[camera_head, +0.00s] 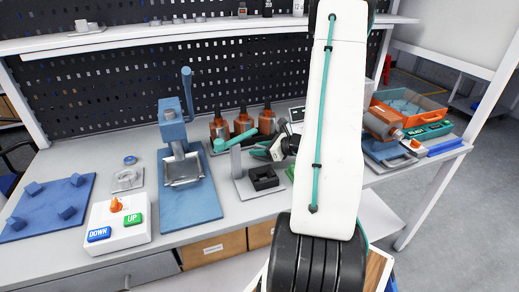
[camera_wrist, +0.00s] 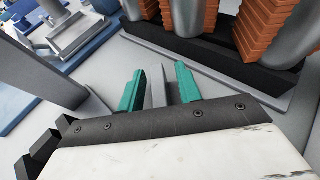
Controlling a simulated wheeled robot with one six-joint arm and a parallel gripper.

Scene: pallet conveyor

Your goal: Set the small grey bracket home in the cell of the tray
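My gripper (camera_head: 262,152) is above the bench, just behind a small black tray (camera_head: 263,184) with a square open cell on a grey plate. In the wrist view my gripper (camera_wrist: 160,88) has its teal fingers either side of a small grey bracket (camera_wrist: 157,90). The bracket stands upright between them and looks gripped, its lower part hidden by the gripper body. In the head view the bracket cannot be made out. The black tray does not show clearly in the wrist view.
A blue press (camera_head: 172,125) is further left, beside a button box (camera_head: 121,222). An orange bin (camera_head: 408,105) is at right.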

